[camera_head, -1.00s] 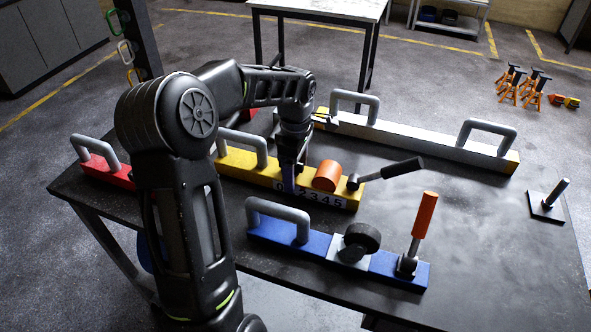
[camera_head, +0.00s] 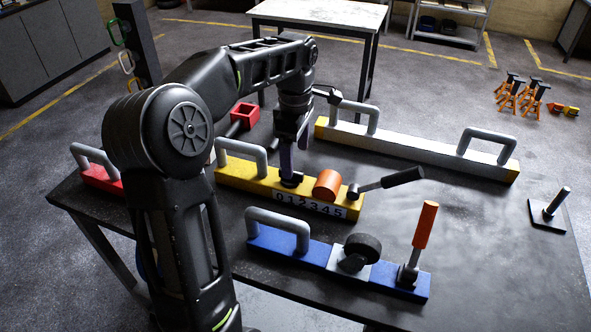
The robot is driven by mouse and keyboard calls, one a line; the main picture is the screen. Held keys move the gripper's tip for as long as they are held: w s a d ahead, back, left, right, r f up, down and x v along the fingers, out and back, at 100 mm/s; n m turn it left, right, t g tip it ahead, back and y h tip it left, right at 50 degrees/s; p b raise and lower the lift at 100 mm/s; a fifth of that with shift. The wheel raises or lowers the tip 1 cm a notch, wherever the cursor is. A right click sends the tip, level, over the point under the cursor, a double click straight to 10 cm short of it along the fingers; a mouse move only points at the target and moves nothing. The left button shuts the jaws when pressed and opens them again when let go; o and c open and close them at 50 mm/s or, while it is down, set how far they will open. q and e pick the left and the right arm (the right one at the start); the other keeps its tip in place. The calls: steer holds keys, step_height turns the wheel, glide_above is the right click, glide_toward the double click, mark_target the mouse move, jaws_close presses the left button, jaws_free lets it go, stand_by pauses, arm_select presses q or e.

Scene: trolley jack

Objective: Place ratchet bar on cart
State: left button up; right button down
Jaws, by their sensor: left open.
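Which piece is the ratchet bar, and which is the cart, I cannot tell for sure. A yellow bar (camera_head: 240,177) with a grey handle, a number strip, an orange cylinder (camera_head: 327,185) and a black-gripped lever (camera_head: 403,177) lies on the dark table (camera_head: 480,230). A blue bar (camera_head: 318,250) with a grey handle, a black wheel and an upright orange-gripped lever (camera_head: 425,224) lies in front of it. My left gripper (camera_head: 291,181) is open, pointing down at the yellow bar, left of the orange cylinder; contact is unclear. My right gripper is out of view.
A long white bar (camera_head: 415,148) with two handles lies behind. A red bar (camera_head: 103,180) is at the left, partly behind my arm, and a red hollow block (camera_head: 243,115) sits behind the yellow bar. A small stand (camera_head: 550,212) is at right. The table's right side is mostly clear.

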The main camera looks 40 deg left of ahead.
mark_target(295, 173)
arm_select(q)
steer(key=shift+r, duration=1.6)
